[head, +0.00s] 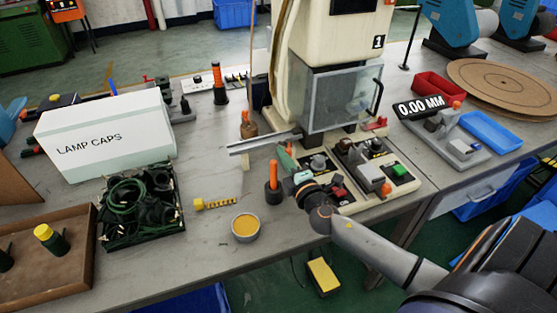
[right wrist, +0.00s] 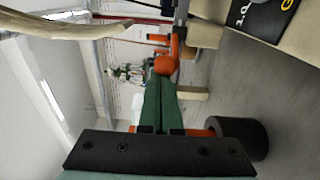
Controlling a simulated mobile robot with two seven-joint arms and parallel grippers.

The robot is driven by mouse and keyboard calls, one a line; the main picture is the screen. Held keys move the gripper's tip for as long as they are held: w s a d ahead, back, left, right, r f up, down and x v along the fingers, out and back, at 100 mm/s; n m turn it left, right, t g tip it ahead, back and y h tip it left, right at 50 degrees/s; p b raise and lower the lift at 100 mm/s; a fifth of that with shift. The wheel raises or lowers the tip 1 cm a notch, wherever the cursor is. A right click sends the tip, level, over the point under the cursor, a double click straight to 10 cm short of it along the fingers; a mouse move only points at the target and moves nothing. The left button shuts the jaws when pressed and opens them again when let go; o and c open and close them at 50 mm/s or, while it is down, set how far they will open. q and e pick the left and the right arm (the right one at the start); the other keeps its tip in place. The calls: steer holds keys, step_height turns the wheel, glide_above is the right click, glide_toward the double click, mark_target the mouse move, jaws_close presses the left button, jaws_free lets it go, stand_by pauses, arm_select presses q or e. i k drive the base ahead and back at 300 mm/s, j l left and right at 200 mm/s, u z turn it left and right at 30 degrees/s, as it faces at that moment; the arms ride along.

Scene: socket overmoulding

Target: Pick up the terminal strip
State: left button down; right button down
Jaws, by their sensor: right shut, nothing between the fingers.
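A short yellow piece with a row of dark marks along it (head: 215,203) lies flat on the bench in the head view, left of the round tin; it looks like the terminal strip, but I cannot be sure. My right gripper (head: 286,157) is over the bench near the press controls, right of and apart from that piece. In the right wrist view its green fingers (right wrist: 161,82) are together and empty. The yellow piece cannot be made out in the wrist view. My left gripper is not in view.
An upright orange-handled tool (head: 272,176) stands just left of my right gripper. A tin with yellow content (head: 245,227) sits near the front edge. A metal channel (head: 262,144) juts left from the press. A bin of green cables (head: 180,222) stands left of the yellow piece.

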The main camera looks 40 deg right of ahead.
mark_target(198, 204)
steer(key=k+j, duration=0.1)
steer(key=k, duration=0.75)
